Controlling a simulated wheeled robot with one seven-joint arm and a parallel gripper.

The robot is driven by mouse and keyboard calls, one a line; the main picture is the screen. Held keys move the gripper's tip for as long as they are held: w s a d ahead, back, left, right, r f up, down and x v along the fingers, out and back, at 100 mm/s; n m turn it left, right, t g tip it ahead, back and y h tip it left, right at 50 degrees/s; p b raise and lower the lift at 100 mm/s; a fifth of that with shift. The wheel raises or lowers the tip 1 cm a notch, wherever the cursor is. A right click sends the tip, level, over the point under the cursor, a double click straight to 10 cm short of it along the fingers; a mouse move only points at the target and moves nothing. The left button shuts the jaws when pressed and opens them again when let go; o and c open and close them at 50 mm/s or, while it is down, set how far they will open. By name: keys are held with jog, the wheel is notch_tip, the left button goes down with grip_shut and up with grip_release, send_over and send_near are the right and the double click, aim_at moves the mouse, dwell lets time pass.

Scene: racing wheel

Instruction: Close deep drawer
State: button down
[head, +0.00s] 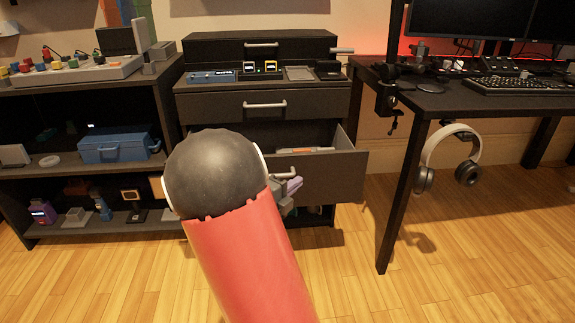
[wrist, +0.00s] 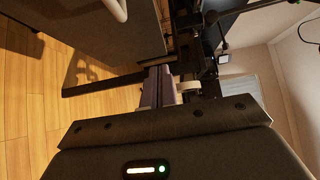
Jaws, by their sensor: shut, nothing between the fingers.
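The deep drawer (head: 335,180) of the dark cabinet is pulled out, below a shut drawer with a light bar handle. Its front panel and right side wall show, and a light item lies inside. My red arm and its dark round joint hide its left part. My gripper (head: 292,186) is in front of the drawer front, close to its handle (head: 285,178); whether it touches cannot be told. In the wrist view, the gripper's purple fingers (wrist: 158,86) are together and empty. A dark drawer panel (wrist: 110,45) with a pale handle (wrist: 118,9) shows at upper left.
A desk (head: 455,95) with monitors and a keyboard stands at the right, its front leg near the drawer. Headphones (head: 450,155) hang under it. A shelf unit (head: 75,165) with a blue case (head: 115,147) stands at the left. Wooden floor in front is clear.

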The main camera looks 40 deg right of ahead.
send_near(320, 156)
jog(key=s+d, duration=0.2)
jog(key=d, duration=0.2)
jog(key=w, duration=0.1)
jog(key=w+d, duration=0.1)
jog(key=shift+w+d+p, duration=0.3)
jog(key=shift+p, duration=0.05)
jog(key=shift+w+d, duration=0.15)
jog(key=shift+w, duration=0.15)
